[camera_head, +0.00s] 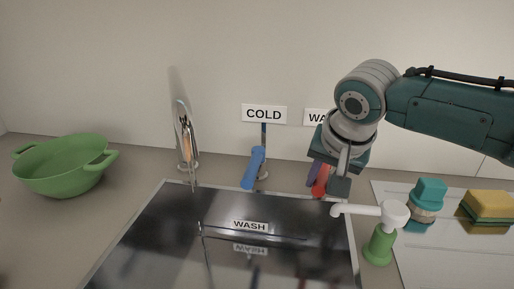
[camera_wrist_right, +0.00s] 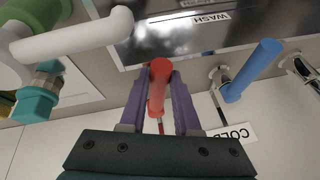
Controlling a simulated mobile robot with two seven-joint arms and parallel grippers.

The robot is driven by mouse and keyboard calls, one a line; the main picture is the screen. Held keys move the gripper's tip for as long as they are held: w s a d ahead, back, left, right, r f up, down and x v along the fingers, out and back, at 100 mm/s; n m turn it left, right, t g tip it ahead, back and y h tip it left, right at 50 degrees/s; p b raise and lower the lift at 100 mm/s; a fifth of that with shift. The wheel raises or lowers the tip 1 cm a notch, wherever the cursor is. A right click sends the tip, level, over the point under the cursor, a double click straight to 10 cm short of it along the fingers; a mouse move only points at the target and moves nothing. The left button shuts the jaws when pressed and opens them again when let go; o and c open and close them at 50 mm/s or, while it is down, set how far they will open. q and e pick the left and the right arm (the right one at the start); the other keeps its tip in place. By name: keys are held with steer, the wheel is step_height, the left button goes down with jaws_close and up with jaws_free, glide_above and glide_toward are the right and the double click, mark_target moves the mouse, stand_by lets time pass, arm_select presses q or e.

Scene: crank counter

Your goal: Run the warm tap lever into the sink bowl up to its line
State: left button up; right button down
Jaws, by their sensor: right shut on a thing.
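The red lever (camera_head: 321,184) stands behind the sink's right side, under a sign (camera_head: 316,117) reading "WA", the rest hidden by my arm. My right gripper (camera_head: 318,175) is shut on it. In the right wrist view, the purple fingers of that gripper (camera_wrist_right: 159,85) lie on both sides of the red lever (camera_wrist_right: 160,72). The dark, shiny sink bowl (camera_head: 175,225) has a "WASH" label (camera_head: 250,226) and a thin edge or line beside it. I cannot tell whether water is in it. My left gripper is out of view.
A blue lever (camera_head: 253,168) stands under the COLD sign (camera_head: 264,114). A chrome fixture (camera_head: 185,140) rises behind the sink's left side. A green bowl (camera_head: 62,168) sits far left. A green-and-white pump (camera_head: 380,244), a teal-capped item (camera_head: 428,192) and sponges (camera_head: 487,207) stand right.

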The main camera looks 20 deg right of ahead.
steer(key=c, duration=0.6)
jaws_free()
steer(key=shift+s+r, duration=0.15)
steer(key=shift+r, duration=0.25)
steer(key=p+v, duration=0.2)
steer(key=v, duration=0.7)
